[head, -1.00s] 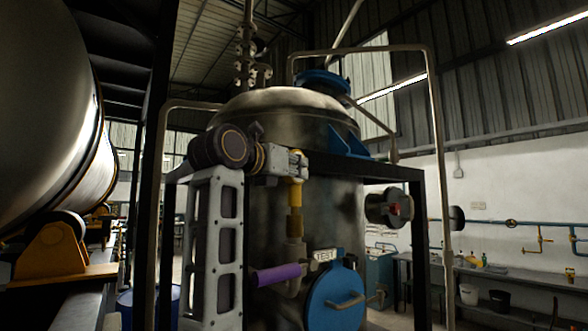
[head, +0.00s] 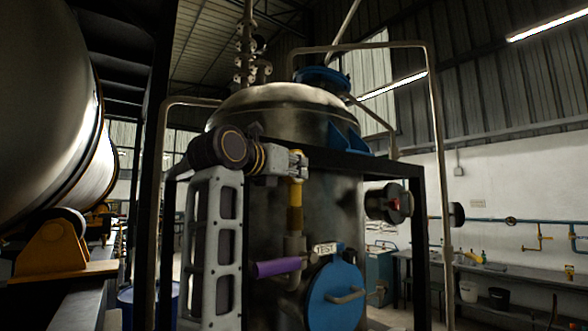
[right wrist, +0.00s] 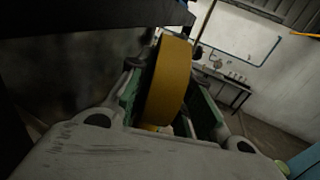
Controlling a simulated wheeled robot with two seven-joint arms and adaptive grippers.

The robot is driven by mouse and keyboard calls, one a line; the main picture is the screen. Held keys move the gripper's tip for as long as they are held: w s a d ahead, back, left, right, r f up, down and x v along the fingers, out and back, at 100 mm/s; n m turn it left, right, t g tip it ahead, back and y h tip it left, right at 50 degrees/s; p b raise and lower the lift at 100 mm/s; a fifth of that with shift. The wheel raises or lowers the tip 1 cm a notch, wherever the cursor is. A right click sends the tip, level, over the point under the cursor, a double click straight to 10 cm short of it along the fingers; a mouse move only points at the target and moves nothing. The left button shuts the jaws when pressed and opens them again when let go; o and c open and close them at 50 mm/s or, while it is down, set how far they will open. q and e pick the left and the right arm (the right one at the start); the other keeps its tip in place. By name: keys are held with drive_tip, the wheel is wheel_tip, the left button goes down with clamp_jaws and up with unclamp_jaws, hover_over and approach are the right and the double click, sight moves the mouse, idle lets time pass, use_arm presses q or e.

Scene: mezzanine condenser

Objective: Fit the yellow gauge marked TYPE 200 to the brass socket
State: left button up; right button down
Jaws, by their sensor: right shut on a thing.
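My right gripper (head: 298,164) is shut on the yellow gauge (head: 295,190), which shows edge-on as a narrow upright strip below the fingers. In the right wrist view the gauge (right wrist: 168,82) is a thick yellow disc between the green-lined fingers. Its face and marking are hidden. The brass socket (head: 294,217) is on an upright pipe directly under the gauge. The gauge's lower end is at or very near the socket top; I cannot tell whether it is seated. My left gripper is not in view.
A large steel tank (head: 335,205) stands close behind the gripper in a dark frame. Below the socket are a purple handle (head: 277,267), a TEST tag (head: 325,249) and a round blue cover (head: 336,295). A bench (head: 510,271) runs along the right wall.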

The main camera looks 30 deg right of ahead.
drive_tip(key=shift+f, duration=0.15)
drive_tip(key=c, duration=1.2)
unclamp_jaws()
drive_tip(key=shift+a, duration=0.15)
drive_tip(key=v, duration=1.1)
drive_tip(key=shift+s+a, duration=0.2)
drive_tip(key=shift+a, duration=0.1)
